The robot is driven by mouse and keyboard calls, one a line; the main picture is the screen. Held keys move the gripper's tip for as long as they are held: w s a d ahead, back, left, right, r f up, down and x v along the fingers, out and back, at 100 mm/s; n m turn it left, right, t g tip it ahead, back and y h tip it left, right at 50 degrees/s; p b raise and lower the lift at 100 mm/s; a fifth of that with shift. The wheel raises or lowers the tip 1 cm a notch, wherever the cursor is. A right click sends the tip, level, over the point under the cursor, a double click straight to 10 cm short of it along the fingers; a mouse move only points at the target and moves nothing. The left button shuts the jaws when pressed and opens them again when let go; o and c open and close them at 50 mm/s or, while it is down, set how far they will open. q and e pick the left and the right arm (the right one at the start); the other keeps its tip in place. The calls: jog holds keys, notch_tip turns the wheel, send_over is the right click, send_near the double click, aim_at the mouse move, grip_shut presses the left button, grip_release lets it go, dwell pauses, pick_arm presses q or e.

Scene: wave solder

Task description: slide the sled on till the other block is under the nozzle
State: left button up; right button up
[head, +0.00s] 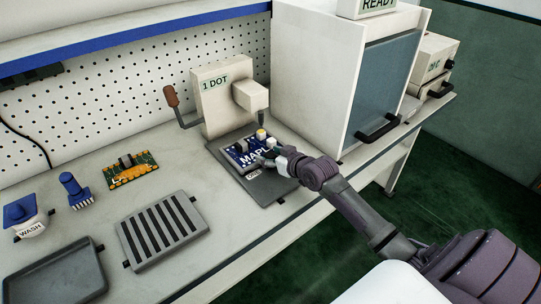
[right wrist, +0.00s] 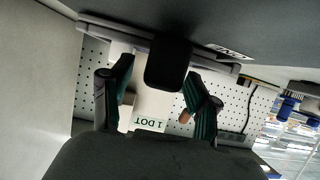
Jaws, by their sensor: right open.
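My right gripper (head: 270,157) is open at the board's right end. In the right wrist view a dark block-like part (right wrist: 168,65) shows between its spread fingers, with no clear grip. My left gripper is out of view.
A tall white cabinet (head: 305,75) with a glass front stands close to the right of the dispenser. A brown-knobbed lever (head: 171,97) sticks out left.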

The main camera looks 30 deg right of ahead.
aim_at(259, 153)
grip_shut()
jog(key=w, duration=0.3)
jog(key=w+b, duration=0.1)
jog(key=w, duration=0.1)
jog(key=shift+w+a, duration=0.25)
jog(key=shift+w+r, duration=0.1)
jog(key=shift+r, duration=0.1)
jog(key=shift+c, duration=1.5)
grip_release()
jog(key=o, duration=0.3)
jog(key=shift+w+f, duration=0.2)
